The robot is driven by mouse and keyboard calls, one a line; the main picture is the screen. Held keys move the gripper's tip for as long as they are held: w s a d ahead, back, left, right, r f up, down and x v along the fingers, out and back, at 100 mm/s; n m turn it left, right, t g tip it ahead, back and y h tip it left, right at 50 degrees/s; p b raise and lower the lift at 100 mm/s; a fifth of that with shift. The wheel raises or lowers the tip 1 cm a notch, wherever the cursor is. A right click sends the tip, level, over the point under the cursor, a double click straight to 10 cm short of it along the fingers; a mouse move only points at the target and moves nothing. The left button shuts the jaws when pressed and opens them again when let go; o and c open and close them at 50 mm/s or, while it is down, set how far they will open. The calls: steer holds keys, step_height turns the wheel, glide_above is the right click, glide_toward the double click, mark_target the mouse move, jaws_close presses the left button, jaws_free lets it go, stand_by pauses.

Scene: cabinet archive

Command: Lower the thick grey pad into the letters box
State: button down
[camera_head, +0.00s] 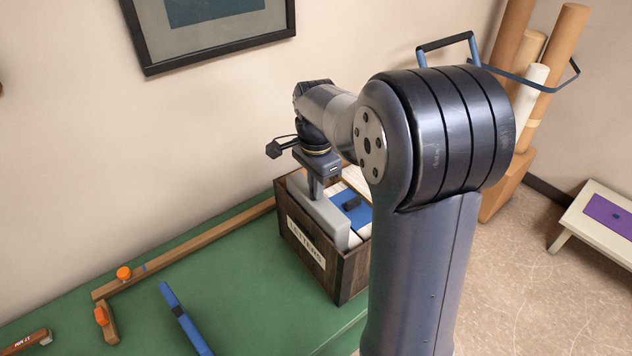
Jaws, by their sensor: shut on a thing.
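The letters box (345,280) is a dark wooden box with a pale "LETTERS" label, standing on the green tabletop. The thick grey pad (322,216) stands on edge at the box's left side, its lower part behind the labelled wall and its upper edge above the rim. My gripper (316,188) points down over the box and is shut on the pad's top edge. Whether the pad touches the box floor is hidden. Pale sheets and a blue item (351,208) with a dark clip-like piece lie in the box, right of the pad. My arm covers the box's right side.
A wooden rail (190,245) with orange knobs lies on the green table (250,285) left of the box. A blue bar (185,318) lies in front. A framed picture (215,35) hangs behind; cardboard tubes (550,60) stand at right.

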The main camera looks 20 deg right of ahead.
steer(key=shift+f+b, duration=3.35)
steer(key=shift+f, duration=2.25)
steer(key=c, duration=1.5)
jaws_free()
steer(key=shift+r, duration=0.1)
steer(key=shift+r, duration=0.1)
steer(key=shift+c, duration=0.2)
steer(key=shift+r+p, duration=3.15)
steer(key=shift+r, duration=0.35)
step_height(320, 180, up, 11)
steer(key=shift+f, duration=0.15)
